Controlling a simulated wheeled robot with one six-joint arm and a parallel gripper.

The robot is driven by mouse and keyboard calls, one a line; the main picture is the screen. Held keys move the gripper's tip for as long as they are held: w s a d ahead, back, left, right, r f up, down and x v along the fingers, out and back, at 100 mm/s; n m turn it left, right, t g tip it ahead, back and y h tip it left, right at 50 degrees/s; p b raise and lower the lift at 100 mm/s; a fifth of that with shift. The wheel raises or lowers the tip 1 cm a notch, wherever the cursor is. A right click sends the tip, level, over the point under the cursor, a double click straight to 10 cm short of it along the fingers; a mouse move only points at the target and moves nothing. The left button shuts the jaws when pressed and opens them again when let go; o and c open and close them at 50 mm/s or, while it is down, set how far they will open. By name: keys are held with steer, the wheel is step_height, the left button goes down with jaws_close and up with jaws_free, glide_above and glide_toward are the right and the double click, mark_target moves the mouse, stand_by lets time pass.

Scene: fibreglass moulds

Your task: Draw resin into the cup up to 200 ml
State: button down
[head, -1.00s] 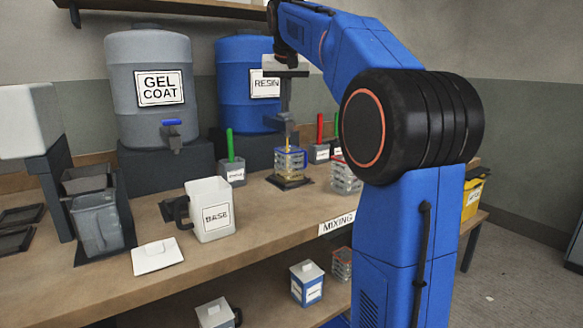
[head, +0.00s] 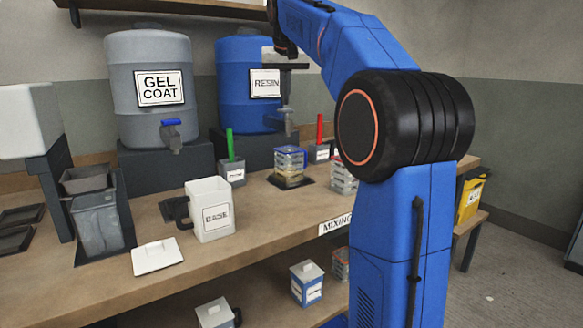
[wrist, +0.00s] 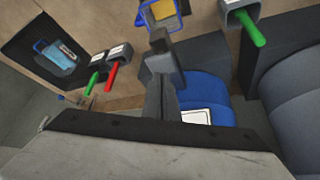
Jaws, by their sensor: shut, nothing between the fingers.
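The blue resin drum (head: 235,85) stands at the back on a dark block, its label partly hidden by my arm. The clear cup with blue edges (head: 290,160) stands upright on a dark pad below the drum's tap. It holds amber resin in its lower part; the marks are too small to read. The wrist view shows the cup's blue rim and amber contents (wrist: 160,13) at the top. My gripper (head: 288,118) points down, shut and empty, in front of the drum above the cup. Its fingers (wrist: 160,55) hide much of the tap. No resin stream shows.
The grey gel coat drum (head: 148,90) with a blue-handled tap stands left. A white BASE jug (head: 212,222) and white lid (head: 157,257) are in front. Holders with green (head: 230,143) and red (head: 319,128) handles flank the cup. Stacked clear cups (head: 344,177) stand right.

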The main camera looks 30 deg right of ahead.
steer(key=shift+r, duration=2.5)
